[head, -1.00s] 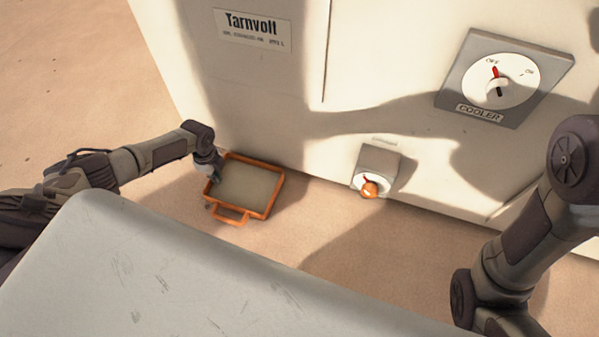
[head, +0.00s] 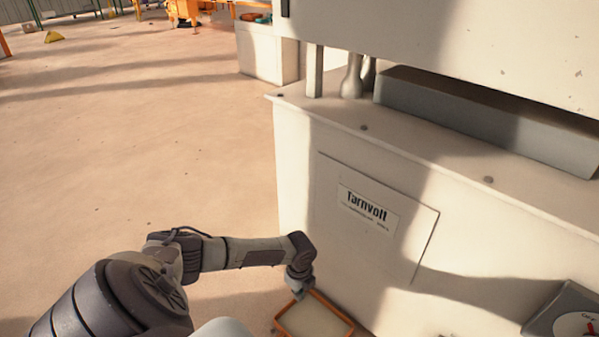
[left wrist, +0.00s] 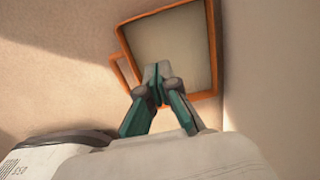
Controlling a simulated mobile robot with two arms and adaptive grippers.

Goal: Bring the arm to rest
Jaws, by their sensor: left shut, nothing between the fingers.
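My left gripper (head: 298,287) is at the end of my left arm, low in front of the white machine. The left wrist view shows its two fingers (left wrist: 157,82) together, with nothing between them. An orange-rimmed tray (head: 311,324) lies just beyond the fingertips, against the foot of the machine, partly cut off by the head view's lower edge. It also shows in the left wrist view (left wrist: 211,40), behind the fingers. I cannot tell whether the fingers touch it. My right gripper is out of view.
The white machine (head: 300,180) with a Tarnvolt label (head: 368,208) fills the right side. A dial panel (head: 570,315) is partly visible at lower right. A pale box (head: 266,52) stands further back. The floor (head: 130,150) to the left is mostly clear.

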